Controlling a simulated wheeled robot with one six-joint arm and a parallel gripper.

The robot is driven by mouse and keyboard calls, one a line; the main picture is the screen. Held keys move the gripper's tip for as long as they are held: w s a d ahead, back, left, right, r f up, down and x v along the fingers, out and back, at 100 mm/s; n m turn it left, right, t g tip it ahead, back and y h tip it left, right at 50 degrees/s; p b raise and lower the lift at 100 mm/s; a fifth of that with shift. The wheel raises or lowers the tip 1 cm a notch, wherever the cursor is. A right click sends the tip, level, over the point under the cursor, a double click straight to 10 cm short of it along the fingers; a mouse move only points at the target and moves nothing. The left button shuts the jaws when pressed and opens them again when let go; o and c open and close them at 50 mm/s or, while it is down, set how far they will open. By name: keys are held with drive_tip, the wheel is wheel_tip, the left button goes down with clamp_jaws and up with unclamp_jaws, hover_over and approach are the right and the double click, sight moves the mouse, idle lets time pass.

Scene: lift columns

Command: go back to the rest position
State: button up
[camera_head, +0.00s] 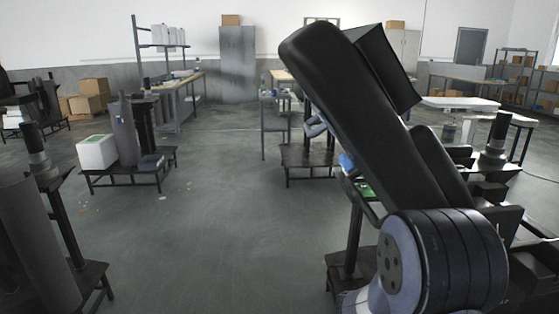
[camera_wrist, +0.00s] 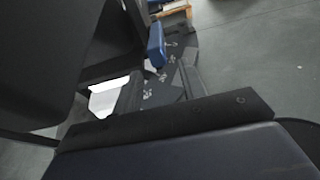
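My arm fills the right half of the head view, its thick black link slanting from the upper middle down to a ringed joint at lower right. Small blue-grey parts show just left of the link, and I cannot tell whether they belong to my wrist. I see no object clearly held.
A low black stand (camera_head: 126,171) carries a white box (camera_head: 96,152) and grey cylinders at left. Another low stand (camera_head: 308,157) is at centre. Dark columns stand at the left edge. A grey cabinet (camera_head: 238,64) and a workbench (camera_head: 182,91) are behind. The middle floor (camera_head: 215,215) is clear.

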drive_tip(key=x, duration=0.7)
drive_tip(key=shift+d+f+b, duration=0.15)
drive_tip(key=shift+d+b, duration=0.05)
drive_tip(key=shift+b, duration=0.1)
wheel_tip(320, 180, down, 6)
drive_tip(key=h+b, duration=0.4)
drive_tip(key=b, duration=0.7)
drive_tip(key=s+a+p, duration=0.1)
drive_tip(key=s+a, duration=0.2)
drive_tip(key=a, duration=0.7)
drive_tip(key=shift+s+m+y, duration=0.2)
drive_tip(key=shift+m+y, duration=0.1)
drive_tip(key=shift+m, duration=0.1)
